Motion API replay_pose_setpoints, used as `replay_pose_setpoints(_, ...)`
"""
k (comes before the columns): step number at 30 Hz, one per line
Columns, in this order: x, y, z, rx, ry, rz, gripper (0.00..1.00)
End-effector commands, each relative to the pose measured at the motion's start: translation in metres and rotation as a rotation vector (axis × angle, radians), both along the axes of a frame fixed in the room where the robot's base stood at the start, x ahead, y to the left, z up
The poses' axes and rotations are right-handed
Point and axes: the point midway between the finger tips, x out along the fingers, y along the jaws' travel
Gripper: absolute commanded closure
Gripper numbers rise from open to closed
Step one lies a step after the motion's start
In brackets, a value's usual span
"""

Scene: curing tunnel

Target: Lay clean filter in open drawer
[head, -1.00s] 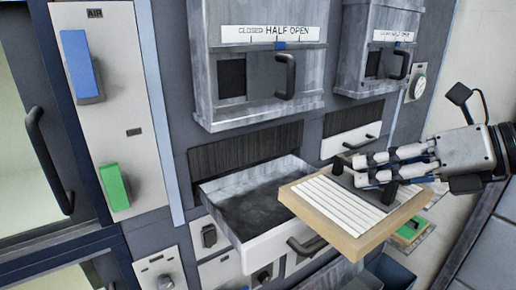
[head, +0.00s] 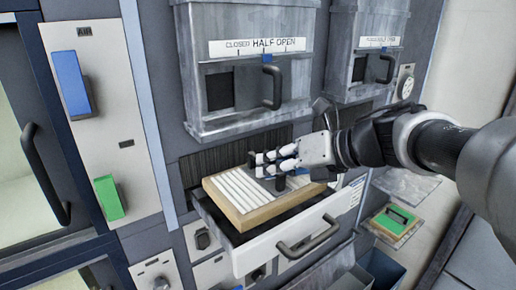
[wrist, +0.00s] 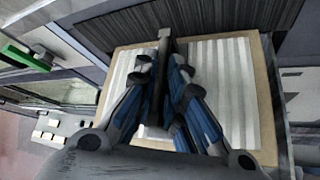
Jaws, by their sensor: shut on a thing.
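The clean filter (head: 245,198) is a flat panel with white pleats and a tan frame. It also shows in the wrist view (wrist: 228,80), filling the middle. My gripper (head: 270,160) is shut on the filter's dark central handle (wrist: 160,85), with one finger on each side. The open drawer (head: 262,248) has a white front with a dark handle and juts out from the cabinet. The filter is over the drawer opening, within its outline in the head view. I cannot tell whether it touches the drawer floor, which is mostly hidden beneath it.
A hood box labelled half open (head: 250,85) hangs above the drawer, with a similar box (head: 370,50) to its right. A green-topped panel (head: 398,222) lies at lower right. Blue (head: 72,82) and green (head: 108,197) blocks are on the left panel.

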Motion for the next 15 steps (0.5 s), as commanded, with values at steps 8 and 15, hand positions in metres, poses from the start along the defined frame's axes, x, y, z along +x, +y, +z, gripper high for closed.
replay_pose_setpoints(8,0.0,0.0,-0.034,0.001,0.003,-0.001,1.0)
replay_pose_setpoints(15,0.0,0.0,-0.036,-0.001,-0.001,-0.001,1.0)
